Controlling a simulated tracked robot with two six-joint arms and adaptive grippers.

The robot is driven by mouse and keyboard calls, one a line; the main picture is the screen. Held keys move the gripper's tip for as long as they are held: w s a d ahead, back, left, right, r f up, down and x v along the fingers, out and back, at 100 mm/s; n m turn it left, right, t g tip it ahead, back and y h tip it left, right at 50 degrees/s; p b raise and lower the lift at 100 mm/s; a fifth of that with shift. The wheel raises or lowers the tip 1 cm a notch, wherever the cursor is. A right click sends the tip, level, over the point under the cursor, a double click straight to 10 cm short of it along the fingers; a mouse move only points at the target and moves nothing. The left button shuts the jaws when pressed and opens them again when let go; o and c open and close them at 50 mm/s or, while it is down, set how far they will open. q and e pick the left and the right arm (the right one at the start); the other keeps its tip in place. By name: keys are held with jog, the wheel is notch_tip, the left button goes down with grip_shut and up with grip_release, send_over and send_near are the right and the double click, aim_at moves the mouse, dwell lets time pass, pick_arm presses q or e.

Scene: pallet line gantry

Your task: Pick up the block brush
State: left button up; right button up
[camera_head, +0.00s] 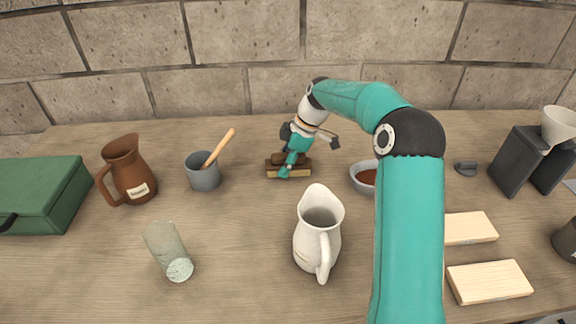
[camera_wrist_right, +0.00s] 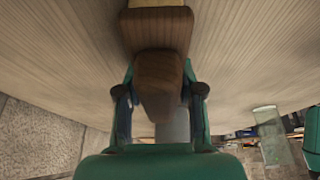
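The block brush (camera_head: 301,171) is at the back middle of the table, with a dark wooden top and a pale lower edge. In the right wrist view, its brown block and rounded handle (camera_wrist_right: 160,85) point toward my palm. My right gripper (camera_head: 287,168) is at the brush from above, partly covering it. In the wrist view, the right gripper's fingers (camera_wrist_right: 159,72) lie close along both sides of the handle and appear to touch it. Whether the brush is lifted off the table cannot be told. My left gripper is not in view.
Left of the brush stand a grey mortar (camera_head: 203,178) with a pestle, a brown jug (camera_head: 130,172) and a green case (camera_head: 45,190). A bowl (camera_head: 359,179) is close on the right. Pale wood blocks (camera_head: 489,281) lie front right.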

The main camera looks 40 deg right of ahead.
aim_at(285, 154)
grip_shut()
jog(key=shift+r, duration=0.1)
notch_tip(285, 154, up, 10)
jog(key=shift+f, duration=0.1)
jog(key=shift+o, duration=1)
grip_release()
jog(key=c, duration=0.5)
